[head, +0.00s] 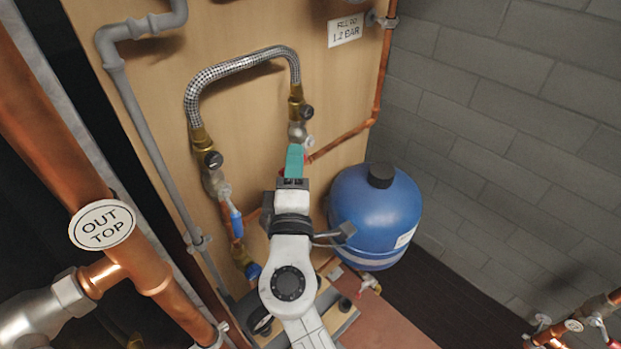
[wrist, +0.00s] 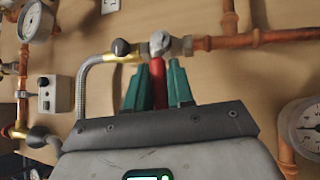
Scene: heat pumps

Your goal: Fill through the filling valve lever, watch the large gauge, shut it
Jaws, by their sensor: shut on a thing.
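The red filling valve lever (wrist: 157,80) stands between the two green fingers of my gripper (wrist: 158,88) in the wrist view. The gripper is shut on it. The lever reaches from the grey metal valve body (wrist: 160,43) toward me, across the line of the pipe. In the head view my gripper (head: 295,160) covers most of the lever. In the wrist view a round gauge (wrist: 304,128) is cut off at the right edge, and another gauge (wrist: 36,22) is at the upper left. I cannot read either pointer.
A braided hose (head: 235,70) arches left of my gripper. A valve with a blue lever (head: 236,222) is at lower left. A blue tank (head: 376,215) stands close on the right. A sign (head: 346,30) says fill to 1.2 bar. Copper pipe (head: 345,138) runs behind.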

